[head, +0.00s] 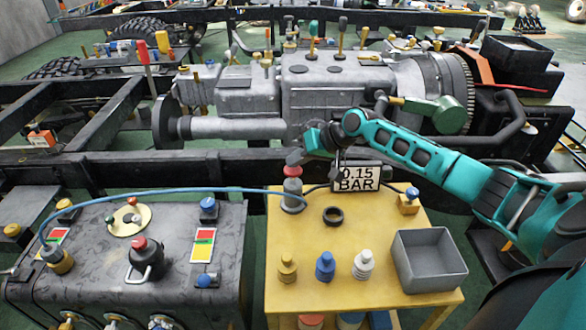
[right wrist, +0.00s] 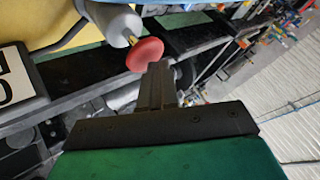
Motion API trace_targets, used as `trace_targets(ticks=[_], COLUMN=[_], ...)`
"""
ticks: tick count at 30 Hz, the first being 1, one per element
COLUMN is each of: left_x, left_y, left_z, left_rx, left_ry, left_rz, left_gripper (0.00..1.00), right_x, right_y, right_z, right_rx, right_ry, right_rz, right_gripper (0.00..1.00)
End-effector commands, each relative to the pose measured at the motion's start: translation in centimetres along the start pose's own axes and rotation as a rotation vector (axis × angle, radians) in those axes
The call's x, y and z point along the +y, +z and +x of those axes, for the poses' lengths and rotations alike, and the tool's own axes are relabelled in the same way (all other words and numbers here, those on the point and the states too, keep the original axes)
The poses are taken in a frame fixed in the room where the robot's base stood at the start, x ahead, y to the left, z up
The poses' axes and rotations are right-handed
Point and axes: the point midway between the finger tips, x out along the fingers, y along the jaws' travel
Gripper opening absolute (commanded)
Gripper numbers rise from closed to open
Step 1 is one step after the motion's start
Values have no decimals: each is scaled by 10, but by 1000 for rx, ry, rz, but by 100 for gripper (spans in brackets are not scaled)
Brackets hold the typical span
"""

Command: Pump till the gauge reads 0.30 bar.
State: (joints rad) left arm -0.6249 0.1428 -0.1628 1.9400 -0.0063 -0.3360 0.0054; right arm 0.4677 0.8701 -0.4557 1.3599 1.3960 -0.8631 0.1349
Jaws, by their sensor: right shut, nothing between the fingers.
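The hand pump (head: 292,194), a grey cylinder with a red knob (head: 292,171), stands upright on the yellow table. The gauge (head: 356,178) is a white display behind it to the right and reads 0.15 BAR. My right gripper (head: 294,158) is shut and empty, just above the red knob. In the right wrist view its closed fingertips (right wrist: 157,66) are close beside the red knob (right wrist: 147,54); I cannot tell whether they touch. The gauge's edge (right wrist: 18,80) also shows there. My left gripper is not in view.
The yellow table (head: 300,250) also holds a black ring (head: 333,215), small brass, blue and white fittings, and a grey bin (head: 430,260). A blue hose (head: 160,191) runs from the pump to the dark tank (head: 120,240). The chassis with its gearbox (head: 320,90) lies behind.

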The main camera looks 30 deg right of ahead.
Motion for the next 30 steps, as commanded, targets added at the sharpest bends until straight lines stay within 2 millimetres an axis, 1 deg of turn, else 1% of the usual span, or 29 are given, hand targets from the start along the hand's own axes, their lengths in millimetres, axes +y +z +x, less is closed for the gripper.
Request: trace_targets(ticks=[30], left_x=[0], left_y=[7], left_z=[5], left_rx=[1], left_ry=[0], left_rz=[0], left_gripper=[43], right_x=[7], right_y=[9], right_z=[10], right_rx=[-5], right_ry=[1], right_rz=[1], right_gripper=[0])
